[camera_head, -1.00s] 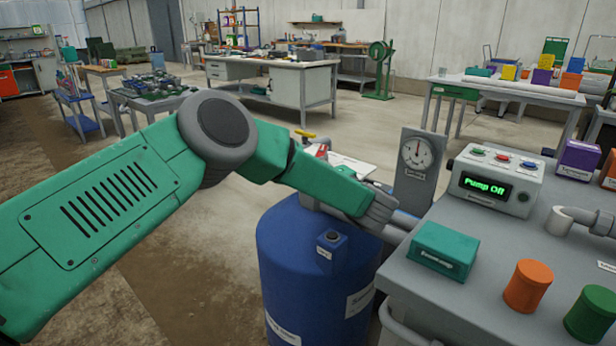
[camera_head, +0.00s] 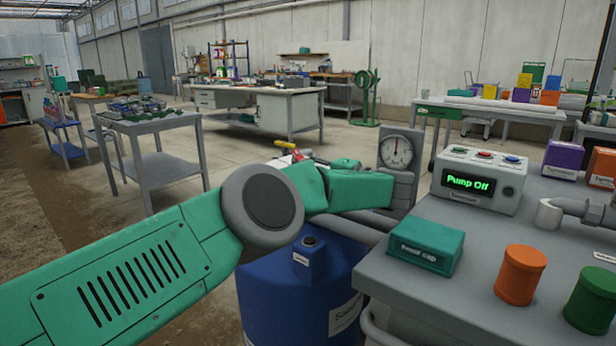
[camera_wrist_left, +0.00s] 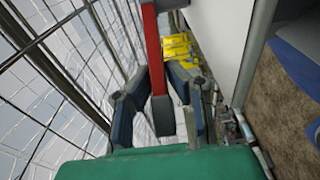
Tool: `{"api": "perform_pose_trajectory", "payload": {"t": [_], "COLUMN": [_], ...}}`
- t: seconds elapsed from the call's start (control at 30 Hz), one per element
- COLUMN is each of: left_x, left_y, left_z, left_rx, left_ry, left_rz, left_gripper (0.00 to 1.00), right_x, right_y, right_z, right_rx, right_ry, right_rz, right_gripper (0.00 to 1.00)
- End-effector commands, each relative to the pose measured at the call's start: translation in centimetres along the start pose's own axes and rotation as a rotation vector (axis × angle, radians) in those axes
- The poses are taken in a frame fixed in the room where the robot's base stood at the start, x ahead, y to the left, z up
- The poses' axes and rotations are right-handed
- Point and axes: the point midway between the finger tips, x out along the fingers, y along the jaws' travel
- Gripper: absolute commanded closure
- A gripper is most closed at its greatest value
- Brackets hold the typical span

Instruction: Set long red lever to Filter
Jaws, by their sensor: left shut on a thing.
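The long red lever (camera_wrist_left: 153,50) runs down from the top of the left wrist view, ending in a dark grip between my fingers. My left gripper (camera_wrist_left: 160,88) has one finger on each side of it and is shut on it. In the head view my green left arm comes in from the left and hides the gripper and most of what lies behind it. A small red part (camera_head: 297,155) shows just above the arm; I cannot tell if it is the lever. No Filter mark is readable. My right gripper is not in view.
A blue drum (camera_head: 275,295) stands under my arm. The grey bench (camera_head: 460,290) at right holds a control box (camera_head: 481,180) reading "Pump Off", a teal box (camera_head: 426,246), and orange (camera_head: 520,274) and green (camera_head: 592,300) canisters. A gauge (camera_head: 398,153) stands behind the arm.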

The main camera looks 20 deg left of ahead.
Motion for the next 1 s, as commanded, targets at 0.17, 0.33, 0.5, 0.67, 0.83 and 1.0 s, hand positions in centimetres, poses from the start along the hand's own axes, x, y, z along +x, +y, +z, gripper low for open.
{"api": "perform_pose_trajectory", "payload": {"t": [0.17,0.33,0.5,0.67,0.83,1.0], "left_x": [0.09,0.1,0.12,0.13,0.06,-0.05], "left_y": [-0.47,-0.37,-0.34,-0.32,-0.16,-0.01], "left_z": [0.1,0.13,0.15,0.15,0.12,0.09], "left_rx": [0.005,0.005,0.005,0.005,0.002,0.001], "left_ry": [0.011,0.014,0.013,0.013,0.014,0.014], "left_rz": [-0.006,-0.005,-0.005,-0.004,-0.003,0.0], "left_gripper": [1.0,1.0,1.0,0.75,0.69,0.69], "right_x": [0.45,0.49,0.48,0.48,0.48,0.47], "right_y": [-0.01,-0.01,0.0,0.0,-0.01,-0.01], "right_z": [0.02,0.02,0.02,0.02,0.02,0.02], "right_rx": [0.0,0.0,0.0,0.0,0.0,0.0], "right_ry": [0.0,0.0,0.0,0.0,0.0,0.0], "right_rz": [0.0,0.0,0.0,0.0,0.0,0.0], "right_gripper": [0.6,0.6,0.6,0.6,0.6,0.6]}}
